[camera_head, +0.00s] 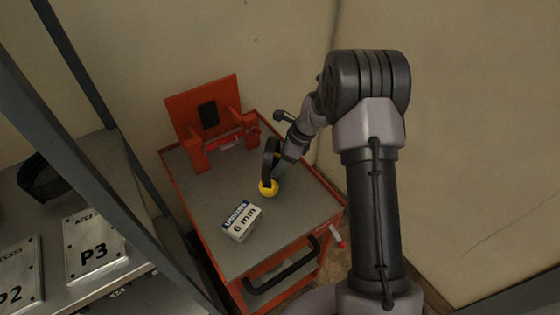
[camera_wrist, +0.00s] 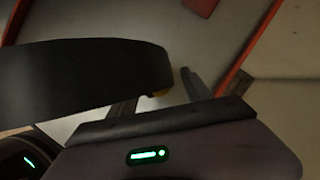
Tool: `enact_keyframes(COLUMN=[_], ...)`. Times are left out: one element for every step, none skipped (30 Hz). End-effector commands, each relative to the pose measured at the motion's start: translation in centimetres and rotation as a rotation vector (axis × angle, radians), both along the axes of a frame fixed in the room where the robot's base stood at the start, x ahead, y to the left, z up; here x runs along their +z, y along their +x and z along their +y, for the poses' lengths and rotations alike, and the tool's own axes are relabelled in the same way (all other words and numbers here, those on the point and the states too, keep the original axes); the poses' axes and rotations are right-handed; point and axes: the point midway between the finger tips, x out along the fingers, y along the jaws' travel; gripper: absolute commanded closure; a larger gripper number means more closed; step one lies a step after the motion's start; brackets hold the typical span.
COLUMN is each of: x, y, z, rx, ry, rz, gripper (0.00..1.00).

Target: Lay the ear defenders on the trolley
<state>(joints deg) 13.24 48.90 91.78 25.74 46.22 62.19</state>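The ear defenders (camera_head: 269,186) have a black headband and a yellow cup. They stand upright on the grey top of the red trolley (camera_head: 205,210), the yellow cup low, near the right side. My gripper (camera_head: 279,158) is close beside the headband, on its right. In the wrist view the black headband (camera_wrist: 80,78) crosses the left side and covers the tip of one finger. My gripper's fingers (camera_wrist: 160,88) stand apart there, with a narrow gap between the band and the right finger.
A white washers box (camera_head: 241,220) marked 6 mm sits on the trolley's front half. A red fixture (camera_head: 205,110) with a black panel stands at its back. The black handle (camera_head: 284,268) is at the front. A metal shelf (camera_head: 130,245) with labelled plates is at left; walls lie behind.

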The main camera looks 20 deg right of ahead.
Motion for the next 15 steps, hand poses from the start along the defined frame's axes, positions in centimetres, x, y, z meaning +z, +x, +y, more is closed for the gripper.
enact_keyframes(x=[0.0, 0.0, 0.0, 0.1, 0.3, 0.7, 1.2, 1.9, 3.0, 3.8, 4.7, 5.8, 6.6, 7.4, 8.3], y=[0.0, 0.0, 0.0, 0.0, 0.0, 0.0, -0.1, -0.2, -0.4, -0.6, -0.7, -0.9, -1.1, -1.3, -1.5], z=[0.0, 0.0, 0.0, 0.0, 0.0, -0.1, -0.3, -0.5, -0.9, -1.3, -1.6, -2.0, -2.3, -2.6, -3.0], rx=[0.000, 0.000, 0.000, 0.000, 0.000, 0.000, -0.001, -0.001, -0.002, -0.003, -0.002, -0.003, -0.002, -0.002, -0.002], ry=[0.000, 0.000, 0.000, 0.000, 0.000, 0.000, -0.001, -0.001, 0.000, 0.000, -0.001, 0.000, 0.000, 0.000, 0.000], rz=[0.000, 0.000, 0.000, 0.000, 0.000, -0.001, -0.002, -0.002, -0.003, -0.002, -0.002, -0.002, -0.003, -0.003, -0.003], gripper=[0.42, 0.42, 0.42, 0.42, 0.42, 0.42, 0.42, 0.42, 0.42, 0.42, 0.42, 0.42, 0.42, 0.42, 0.42])
